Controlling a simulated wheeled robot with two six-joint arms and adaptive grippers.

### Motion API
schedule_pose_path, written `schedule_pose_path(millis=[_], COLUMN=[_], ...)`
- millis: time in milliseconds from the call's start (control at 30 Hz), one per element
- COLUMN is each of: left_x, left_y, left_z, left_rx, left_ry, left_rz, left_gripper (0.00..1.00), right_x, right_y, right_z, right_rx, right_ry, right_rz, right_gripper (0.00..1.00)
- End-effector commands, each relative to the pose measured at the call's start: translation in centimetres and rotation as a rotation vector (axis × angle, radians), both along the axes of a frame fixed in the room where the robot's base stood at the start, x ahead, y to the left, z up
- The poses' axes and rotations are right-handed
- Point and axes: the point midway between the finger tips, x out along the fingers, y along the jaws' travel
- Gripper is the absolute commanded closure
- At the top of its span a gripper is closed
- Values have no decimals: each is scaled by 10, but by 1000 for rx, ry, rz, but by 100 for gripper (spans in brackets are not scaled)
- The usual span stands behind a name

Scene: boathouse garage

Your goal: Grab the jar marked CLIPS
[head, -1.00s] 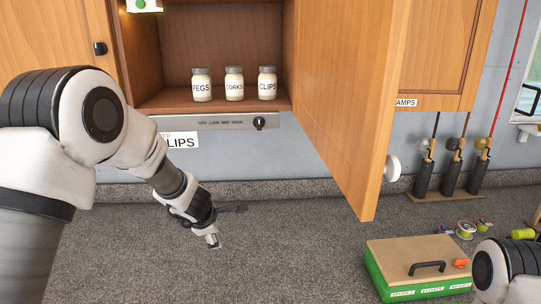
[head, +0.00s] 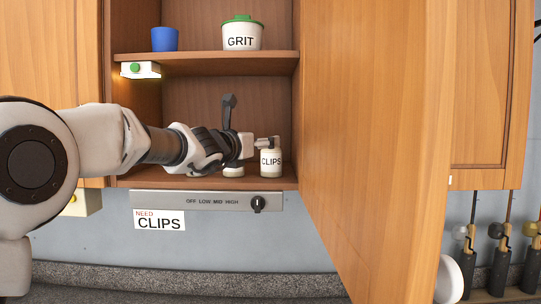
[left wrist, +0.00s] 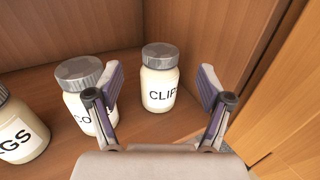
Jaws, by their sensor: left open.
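The CLIPS jar (head: 271,164), cream with a grey lid, stands upright on the cabinet's lower shelf near the right wall. It also shows in the left wrist view (left wrist: 159,82), ahead of and between the two fingers. My left gripper (head: 266,143) reaches into the cabinet from the left, close to this jar's lid. In the left wrist view the gripper (left wrist: 162,88) is open and empty, its left finger overlapping the CORKS jar (left wrist: 78,75). I cannot tell whether a finger touches that jar. My right gripper is out of view.
The PEGS jar (left wrist: 22,128) stands at the left. The open cabinet door (head: 370,130) bounds the right side. Above, the upper shelf (head: 205,63) holds a blue cup (head: 165,39) and a GRIT tub (head: 242,34). A control panel (head: 190,201) and a NEED CLIPS sign (head: 159,220) are below.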

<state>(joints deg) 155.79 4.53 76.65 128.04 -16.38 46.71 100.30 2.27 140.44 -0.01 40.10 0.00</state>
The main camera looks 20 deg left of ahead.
Motion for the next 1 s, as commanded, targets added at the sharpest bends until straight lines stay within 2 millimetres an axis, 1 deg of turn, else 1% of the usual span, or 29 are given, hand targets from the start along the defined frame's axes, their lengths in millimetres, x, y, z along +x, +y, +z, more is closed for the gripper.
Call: schedule_pose_path(millis=[33, 100, 200, 300, 467, 500, 567, 600, 667, 700, 1000], left_x=[8, 21, 38, 46, 46, 46, 46, 46, 46, 46, 46], left_y=[-1, -2, -5, -7, -7, -7, -7, -7, -7, -7, -7], left_z=[6, 9, 6, 2, 0, 0, 0, 0, 0, 0, 0], left_rx=[1, 1, 2, 1, 2, 2, 2, 2, 2, 2, 2], left_ry=[4, 6, 7, 5, 4, 4, 4, 4, 5, 5, 6], left_rz=[0, 0, 1, 1, 1, 1, 1, 1, 1, 1, 1], left_gripper=[21, 21, 21, 21, 21, 24, 45, 60, 81, 95, 96], right_x=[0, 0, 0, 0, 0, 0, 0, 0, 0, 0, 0], right_y=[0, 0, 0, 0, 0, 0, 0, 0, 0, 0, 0], right_z=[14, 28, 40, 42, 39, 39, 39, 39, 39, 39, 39], right_rx=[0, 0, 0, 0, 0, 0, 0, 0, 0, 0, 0], right_ry=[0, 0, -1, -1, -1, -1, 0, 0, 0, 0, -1], right_rz=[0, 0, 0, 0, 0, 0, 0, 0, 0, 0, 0], right_gripper=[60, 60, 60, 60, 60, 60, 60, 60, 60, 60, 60])
